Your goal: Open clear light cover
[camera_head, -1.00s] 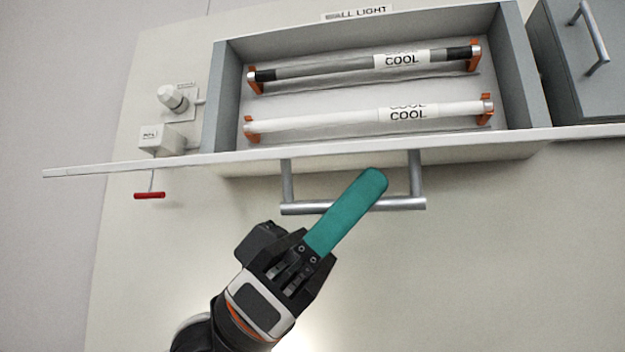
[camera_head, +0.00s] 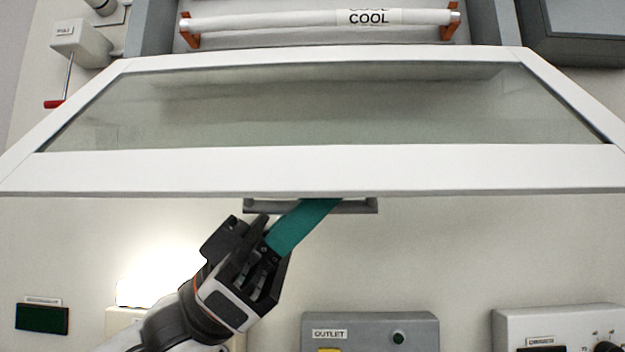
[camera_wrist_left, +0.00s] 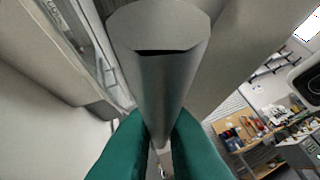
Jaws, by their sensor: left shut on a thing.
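The clear light cover (camera_head: 310,168) has a white frame around a glass pane (camera_head: 310,105). It stands open, swung outward from the light box, with its near edge lowest in the head view. Its grey handle (camera_head: 360,206) shows just under that edge, partly hidden by the frame. My left gripper (camera_head: 315,209), with teal fingers, is at the handle below the edge. In the left wrist view the teal fingers (camera_wrist_left: 158,128) are closed on the grey handle bar (camera_wrist_left: 160,75). The fingertips are partly hidden in the head view. My right gripper is not in view.
A white tube labelled COOL (camera_head: 300,20) sits in orange clips in the open box behind the cover. A small box with a red-tipped lever (camera_head: 55,103) is at the left. A grey OUTLET box (camera_head: 370,330) and a control box (camera_head: 555,325) are below.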

